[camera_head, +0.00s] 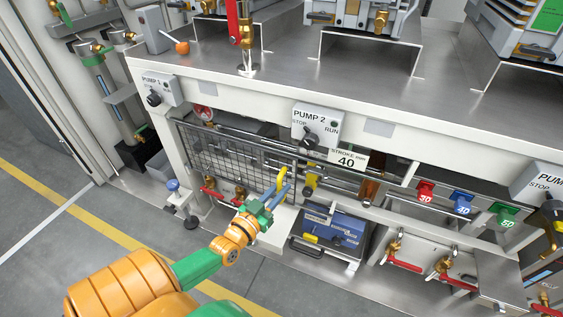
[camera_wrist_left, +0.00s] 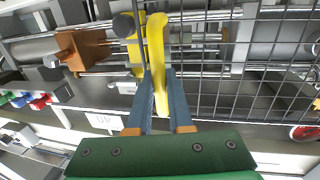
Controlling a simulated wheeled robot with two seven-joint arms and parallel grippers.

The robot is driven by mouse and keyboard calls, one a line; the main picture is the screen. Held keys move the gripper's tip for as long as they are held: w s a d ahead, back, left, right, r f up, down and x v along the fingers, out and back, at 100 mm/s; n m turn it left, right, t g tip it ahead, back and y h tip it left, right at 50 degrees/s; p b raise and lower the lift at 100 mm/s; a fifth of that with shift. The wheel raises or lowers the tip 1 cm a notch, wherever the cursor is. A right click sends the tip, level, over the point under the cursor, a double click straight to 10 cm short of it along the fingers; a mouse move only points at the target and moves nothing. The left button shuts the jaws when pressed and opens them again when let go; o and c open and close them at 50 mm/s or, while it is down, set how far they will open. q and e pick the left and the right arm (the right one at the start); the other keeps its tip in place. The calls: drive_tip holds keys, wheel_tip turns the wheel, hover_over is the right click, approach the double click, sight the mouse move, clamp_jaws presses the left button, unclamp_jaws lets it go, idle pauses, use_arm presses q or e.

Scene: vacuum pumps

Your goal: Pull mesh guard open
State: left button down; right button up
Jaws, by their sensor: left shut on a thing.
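The mesh guard (camera_head: 222,158) is a dark wire grid in front of the rods and cylinder under the bench. It also shows in the wrist view (camera_wrist_left: 245,85), on the right side. A yellow handle (camera_head: 282,173) sits at the guard's right edge in the head view. In the wrist view the yellow handle (camera_wrist_left: 180,45) runs down between the blue fingers. My left gripper (camera_head: 278,187) is shut on this handle, and in the wrist view its blue fingers (camera_wrist_left: 160,92) flank it. My right gripper is not in view.
A yellow block (camera_head: 310,184) sits on the rods just right of the handle. A blue-labelled case (camera_head: 333,228) stands below, with red-handled valves (camera_head: 403,259) farther right. The Pump 2 switch box (camera_head: 316,125) is above. The floor (camera_head: 150,205) in front is mostly clear.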

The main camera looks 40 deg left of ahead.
use_arm(q)
drive_tip(key=c, duration=1.1)
unclamp_jaws()
drive_tip(key=shift+s, duration=0.15)
drive_tip(key=s+p, duration=0.2)
drive_tip(key=s, duration=0.5)
drive_tip(key=shift+d, duration=0.3)
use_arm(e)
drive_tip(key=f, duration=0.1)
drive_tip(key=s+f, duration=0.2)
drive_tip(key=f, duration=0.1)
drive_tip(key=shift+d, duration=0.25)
use_arm(q)
drive_tip(key=shift+w, duration=0.1)
